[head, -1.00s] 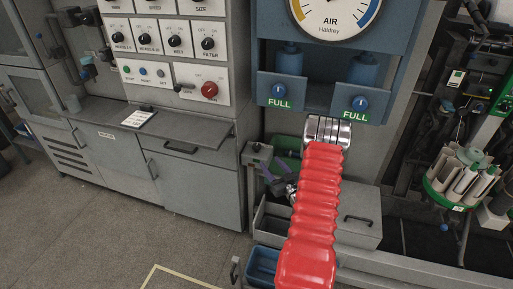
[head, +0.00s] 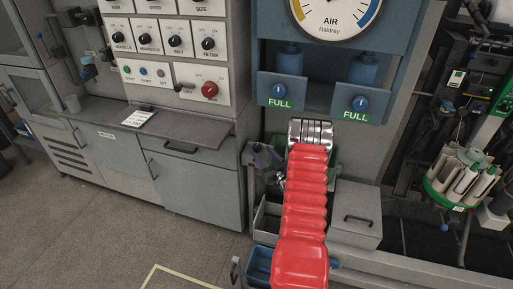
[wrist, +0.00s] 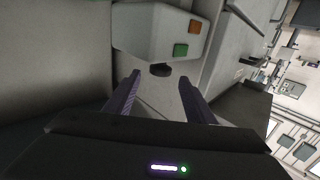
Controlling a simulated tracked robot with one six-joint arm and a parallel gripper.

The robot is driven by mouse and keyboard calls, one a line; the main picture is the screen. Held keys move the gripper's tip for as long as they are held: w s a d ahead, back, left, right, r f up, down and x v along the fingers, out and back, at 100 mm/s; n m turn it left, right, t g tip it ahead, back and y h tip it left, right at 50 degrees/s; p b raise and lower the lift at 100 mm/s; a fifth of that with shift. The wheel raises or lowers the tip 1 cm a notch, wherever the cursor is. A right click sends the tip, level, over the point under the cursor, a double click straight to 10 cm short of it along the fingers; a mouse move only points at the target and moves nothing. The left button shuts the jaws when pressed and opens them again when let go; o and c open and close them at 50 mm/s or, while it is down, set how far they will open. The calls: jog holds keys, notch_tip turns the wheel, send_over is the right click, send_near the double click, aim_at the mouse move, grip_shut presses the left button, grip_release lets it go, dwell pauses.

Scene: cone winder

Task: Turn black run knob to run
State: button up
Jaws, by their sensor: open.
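In the wrist view a dark round knob-like thing (wrist: 160,69) sits under a pale box (wrist: 150,30) with an orange and a green button. I cannot read a run label on it. My gripper (wrist: 160,78) is open, its two purple fingers apart with nothing held, and the dark thing shows between the fingertips. I cannot make out the dark knob there.
A control panel (head: 190,65) with several black knobs and a red knob (head: 210,90) stands at the left, above a grey shelf (head: 185,133). A blue unit (head: 310,95) with a dial hangs above my arm. A blue bin (head: 258,265) sits low. The floor at left is clear.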

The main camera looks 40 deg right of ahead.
aim_at(259, 148)
jog(key=shift+x, duration=3.2)
jog(key=shift+a, duration=0.1)
jog(key=c, duration=0.9)
jog(key=shift+a, duration=0.25)
jog(key=shift+c, duration=0.5)
jog(key=shift+d, duration=0.2)
